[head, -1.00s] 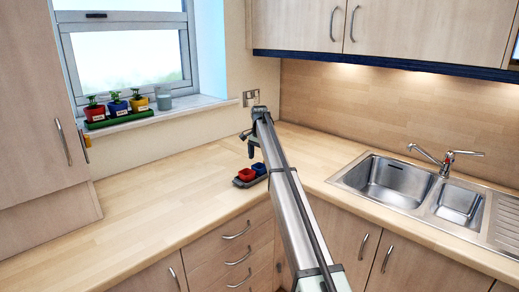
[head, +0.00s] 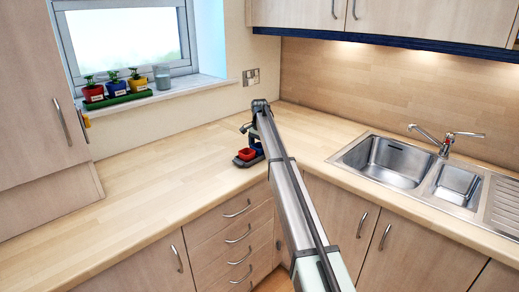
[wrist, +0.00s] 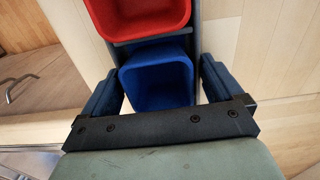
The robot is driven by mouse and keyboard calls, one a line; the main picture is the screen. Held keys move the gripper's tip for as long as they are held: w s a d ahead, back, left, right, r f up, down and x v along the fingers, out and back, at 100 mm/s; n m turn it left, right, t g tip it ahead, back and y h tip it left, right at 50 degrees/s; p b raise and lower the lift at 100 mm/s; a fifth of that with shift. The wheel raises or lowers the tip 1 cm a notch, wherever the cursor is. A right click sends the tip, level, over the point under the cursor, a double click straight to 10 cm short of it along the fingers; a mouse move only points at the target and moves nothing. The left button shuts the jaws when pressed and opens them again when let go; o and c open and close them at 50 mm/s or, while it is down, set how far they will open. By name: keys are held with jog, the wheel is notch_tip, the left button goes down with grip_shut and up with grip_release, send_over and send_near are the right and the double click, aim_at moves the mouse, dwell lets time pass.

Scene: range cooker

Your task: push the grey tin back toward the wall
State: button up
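A dark grey tin or tray (head: 249,161) lies on the worktop near its front edge, in the inner corner. It holds a red pot (head: 246,154) and a blue pot, which the gripper mostly hides in the head view. In the wrist view my gripper (wrist: 160,72) is open, one finger on each side of the blue pot (wrist: 157,88). I cannot tell whether the fingers touch it. The red pot (wrist: 140,15) lies beyond the fingertips, and the grey tin (wrist: 150,47) shows between the pots. A smaller grey cup (head: 162,77) stands on the windowsill.
The worktop (head: 180,170) is clear behind and left of the tin. A green planter (head: 118,101) with several potted plants is on the sill. A sink (head: 390,160) with a tap is at right. Wall cabinets (head: 400,20) hang above the right worktop.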

jog(key=c, duration=0.7)
jog(key=shift+c, duration=0.2)
jog(key=shift+w+a, duration=0.15)
jog(key=shift+w+a, duration=0.85)
jog(key=shift+w, duration=0.05)
jog(key=o, duration=0.9)
notch_tip(320, 180, up, 14)
jog(key=shift+f, duration=0.1)
